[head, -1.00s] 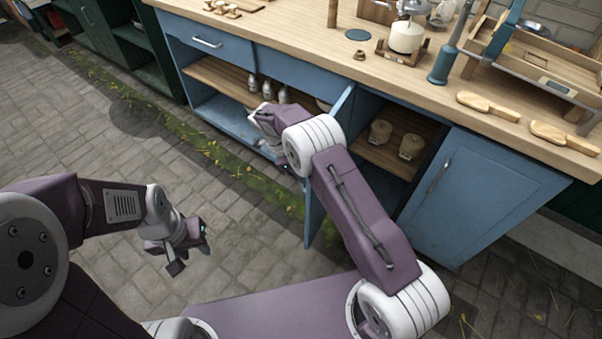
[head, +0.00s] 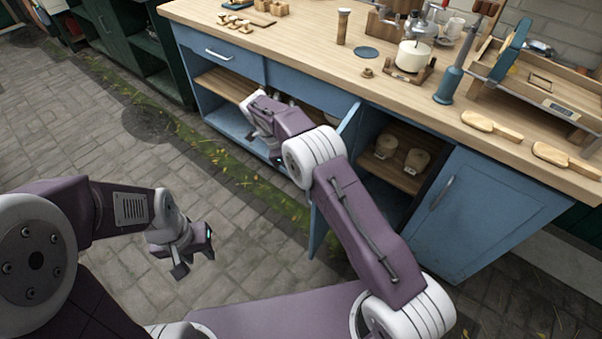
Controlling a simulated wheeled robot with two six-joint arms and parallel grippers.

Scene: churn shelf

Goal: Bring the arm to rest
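My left gripper (head: 195,262) hangs over the paved floor at the lower left, away from the cabinet. Its two dark fingers stand apart with nothing between them. My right arm reaches from the bottom of the view toward the open shelf of the blue cabinet (head: 470,215). Its wrist end, with the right gripper (head: 272,150), is in front of the shelf opening. The fingers are small and partly hidden by the wrist, so I cannot tell their opening or whether they hold anything.
An open blue door (head: 319,236) stands out beside my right forearm. Two round containers (head: 386,146) (head: 417,159) sit on the right-hand shelf. The floor at left is clear.

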